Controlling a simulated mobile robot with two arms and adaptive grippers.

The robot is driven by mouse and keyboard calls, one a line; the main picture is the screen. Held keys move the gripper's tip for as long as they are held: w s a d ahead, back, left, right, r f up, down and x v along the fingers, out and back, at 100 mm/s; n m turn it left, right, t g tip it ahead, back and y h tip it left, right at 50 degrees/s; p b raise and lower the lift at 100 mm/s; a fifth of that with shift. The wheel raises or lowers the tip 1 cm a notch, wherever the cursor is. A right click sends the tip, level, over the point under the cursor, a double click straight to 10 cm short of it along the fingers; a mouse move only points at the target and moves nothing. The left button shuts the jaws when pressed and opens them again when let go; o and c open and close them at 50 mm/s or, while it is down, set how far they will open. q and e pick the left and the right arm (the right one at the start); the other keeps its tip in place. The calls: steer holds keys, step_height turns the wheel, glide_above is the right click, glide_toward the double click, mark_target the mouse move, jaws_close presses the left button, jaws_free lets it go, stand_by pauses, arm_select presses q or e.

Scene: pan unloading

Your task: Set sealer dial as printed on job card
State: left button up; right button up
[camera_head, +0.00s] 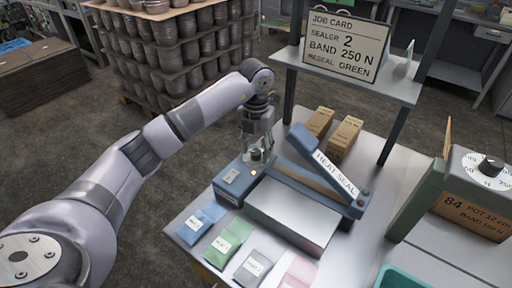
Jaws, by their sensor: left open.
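The job card (346,43) stands on the raised shelf and reads "SEALER 2", "BAND 250 N", "RESEAL GREEN". The blue heat sealer (295,212) is on the bench, with its arm labelled "HEAT SEAL" tilted up. The sealer dial (255,158) is on the sealer's blue left end. My left gripper (256,151) points down with open fingers around or just above the dial; I cannot tell whether they touch it. The fingers partly hide the dial, and its setting is unreadable. My right gripper is out of view.
Blue, green, grey and pink pouches (220,244) lie along the bench's front. Two brown packets (345,139) lie behind the sealer. A teal bin (402,278) is at bottom right.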

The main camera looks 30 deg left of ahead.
arm_select(q)
steer(key=shift+c, duration=0.5)
jaws_close()
steer(key=shift+m, duration=0.3)
steer(key=m+b, duration=0.2)
steer(key=m, duration=0.1)
steer(key=shift+a+m, duration=0.1)
steer(key=shift+m, duration=0.2)
steer(key=m+b, duration=0.2)
steer(key=m, duration=0.3)
steer(key=shift+m+b, duration=0.3)
steer(key=shift+m, duration=0.1)
steer(key=shift+o, duration=0.5)
jaws_free()
